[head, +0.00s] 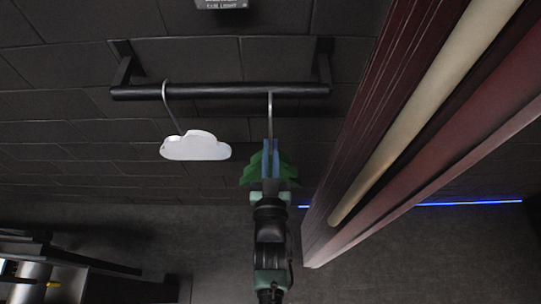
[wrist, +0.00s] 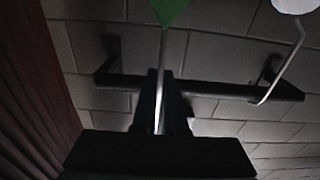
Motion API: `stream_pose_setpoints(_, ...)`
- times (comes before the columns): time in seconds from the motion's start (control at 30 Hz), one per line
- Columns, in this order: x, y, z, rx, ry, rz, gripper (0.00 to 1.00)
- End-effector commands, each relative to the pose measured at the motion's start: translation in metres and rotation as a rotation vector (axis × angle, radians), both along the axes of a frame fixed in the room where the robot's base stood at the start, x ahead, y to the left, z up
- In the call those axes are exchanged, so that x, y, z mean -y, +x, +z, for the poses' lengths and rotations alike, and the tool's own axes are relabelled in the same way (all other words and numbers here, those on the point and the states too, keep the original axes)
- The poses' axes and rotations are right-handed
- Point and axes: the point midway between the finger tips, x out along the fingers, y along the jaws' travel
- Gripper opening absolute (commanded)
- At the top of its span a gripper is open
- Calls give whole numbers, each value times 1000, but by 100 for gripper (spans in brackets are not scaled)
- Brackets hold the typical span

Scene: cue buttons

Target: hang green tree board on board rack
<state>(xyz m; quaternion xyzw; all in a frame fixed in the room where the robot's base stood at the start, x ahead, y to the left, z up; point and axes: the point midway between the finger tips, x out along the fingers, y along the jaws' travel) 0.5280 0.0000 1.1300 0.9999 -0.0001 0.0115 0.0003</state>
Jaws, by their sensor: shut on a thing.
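The board rack (head: 225,90) is a dark bar on two brackets fixed to the tiled wall; its bar also crosses the wrist view (wrist: 215,88). The green tree board (head: 286,173) is partly hidden behind my gripper (head: 270,146) in the head view. Its metal hook (head: 270,108) rises to the bar, near the bar's right end. In the wrist view a green tip (wrist: 168,10) shows at the top, with the thin metal stem (wrist: 161,50) running between my fingers. My gripper is shut on this stem. Whether the hook rests on the bar, I cannot tell.
A white cloud board (head: 195,147) hangs from the bar to the left by its own hook. A dark red, slanted panel structure (head: 400,110) stands close on the right. The bar between the two hooks is free.

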Motion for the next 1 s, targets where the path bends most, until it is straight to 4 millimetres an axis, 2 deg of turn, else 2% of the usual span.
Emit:
stream_pose_setpoints(0.17,0,13,6,16,0,0,0)
stream_pose_setpoints(1.0,0,62,0,4,0,0,0)
